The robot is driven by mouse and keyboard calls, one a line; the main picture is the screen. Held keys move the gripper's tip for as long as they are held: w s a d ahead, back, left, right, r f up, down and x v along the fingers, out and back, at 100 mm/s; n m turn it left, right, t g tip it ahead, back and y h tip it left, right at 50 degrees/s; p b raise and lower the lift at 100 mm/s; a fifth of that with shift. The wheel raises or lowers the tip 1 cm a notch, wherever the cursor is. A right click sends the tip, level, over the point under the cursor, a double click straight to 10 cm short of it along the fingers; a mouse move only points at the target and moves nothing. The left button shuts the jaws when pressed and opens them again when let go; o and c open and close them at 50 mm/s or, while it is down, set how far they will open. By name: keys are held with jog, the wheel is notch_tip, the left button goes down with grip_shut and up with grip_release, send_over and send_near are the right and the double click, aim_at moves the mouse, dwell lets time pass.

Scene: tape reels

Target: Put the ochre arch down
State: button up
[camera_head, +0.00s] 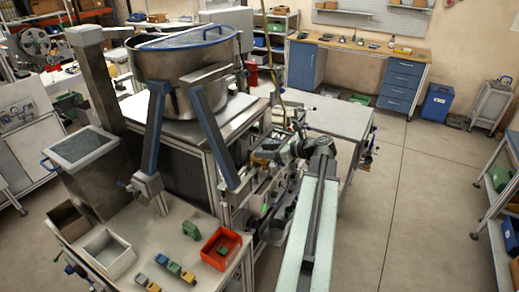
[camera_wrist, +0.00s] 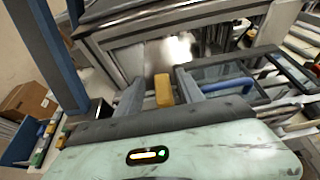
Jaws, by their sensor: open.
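In the wrist view, the ochre arch (camera_wrist: 163,90) shows as a small yellow-brown block between the two fingers of my gripper (camera_wrist: 160,90). The jaws are open, with a gap visible on each side of the block. Its lower end is hidden behind my gripper's body, and I cannot tell what it rests on. In the head view, my gripper (camera_head: 258,156) is at the end of my arm, beside the metal machine frame, among cluttered parts. The ochre arch cannot be made out clearly there.
A red tray (camera_head: 236,239) holding a green block, a green arch (camera_head: 191,229) and a row of coloured blocks (camera_head: 175,268) are on the front-left table. A grey tray (camera_head: 108,262) is at its left. A large metal bowl (camera_head: 180,70) stands behind.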

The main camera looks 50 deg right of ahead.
jog(key=p+v, duration=0.2)
jog(key=v, duration=0.7)
jog(key=shift+p, duration=0.3)
jog(key=shift+s, duration=0.1)
